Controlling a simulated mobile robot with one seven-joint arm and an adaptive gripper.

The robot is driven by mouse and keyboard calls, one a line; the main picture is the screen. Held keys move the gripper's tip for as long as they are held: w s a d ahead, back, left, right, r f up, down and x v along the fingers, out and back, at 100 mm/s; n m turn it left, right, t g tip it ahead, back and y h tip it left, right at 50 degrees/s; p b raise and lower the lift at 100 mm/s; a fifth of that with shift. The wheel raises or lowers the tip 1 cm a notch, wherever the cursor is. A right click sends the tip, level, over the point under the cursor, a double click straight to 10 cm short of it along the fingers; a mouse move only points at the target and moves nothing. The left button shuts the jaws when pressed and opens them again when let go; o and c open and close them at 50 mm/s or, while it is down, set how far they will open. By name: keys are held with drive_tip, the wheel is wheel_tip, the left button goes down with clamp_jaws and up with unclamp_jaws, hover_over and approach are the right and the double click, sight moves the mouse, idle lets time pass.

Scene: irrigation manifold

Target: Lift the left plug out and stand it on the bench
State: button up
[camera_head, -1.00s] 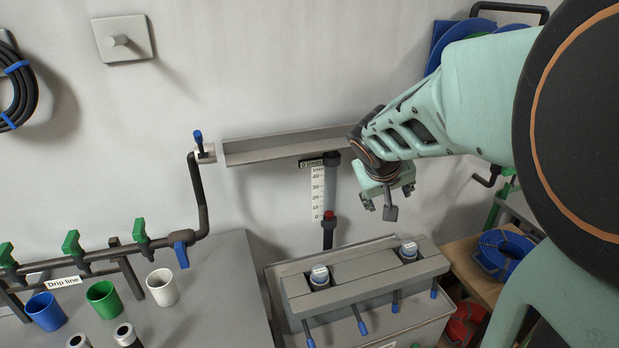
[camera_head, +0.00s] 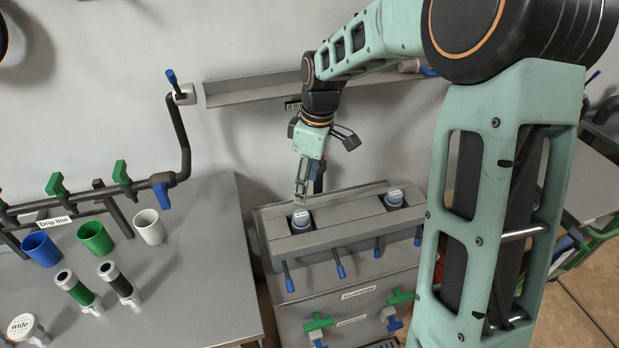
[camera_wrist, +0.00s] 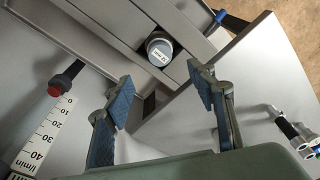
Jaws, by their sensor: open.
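The left plug (camera_head: 301,218), a pale grey cap with a white label, sits in the left opening of the grey box's top (camera_head: 345,228). A similar right plug (camera_head: 394,198) sits in the right opening. My gripper (camera_head: 302,196) points down just above and behind the left plug, its fingers apart and empty. In the wrist view one plug (camera_wrist: 160,48), apparently the left, shows beyond the open fingertips (camera_wrist: 162,94), not between them. The grey bench (camera_head: 205,285) lies left of the box. How deep the plug sits is hidden.
Blue, green and white cups (camera_head: 149,227) stand along the bench's back, with two capped tubes (camera_head: 118,282) and a "wide" lid (camera_head: 27,328) in front. Blue-tipped levers (camera_head: 338,268) line the box's front. A scale (camera_wrist: 42,135) is near my gripper. The bench's right part is clear.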

sight(301, 215)
drive_tip(key=f, duration=0.3)
drive_tip(key=a+f, duration=0.1)
drive_tip(key=f, duration=0.6)
drive_tip(key=shift+w+a+f, duration=0.15)
drive_tip(key=shift+w+f, duration=0.05)
drive_tip(key=shift+f, duration=0.05)
drive_tip(key=shift+c, duration=0.3)
drive_tip(key=c, duration=1.3)
drive_tip(key=shift+r, duration=0.1)
drive_tip(key=shift+r, duration=0.1)
drive_tip(key=shift+r+p, duration=2.2)
drive_tip(key=shift+r, duration=0.65)
drive_tip(key=shift+r+p, duration=1.1)
drive_tip(key=shift+r, duration=0.35)
drive_tip(key=shift+c, duration=0.3)
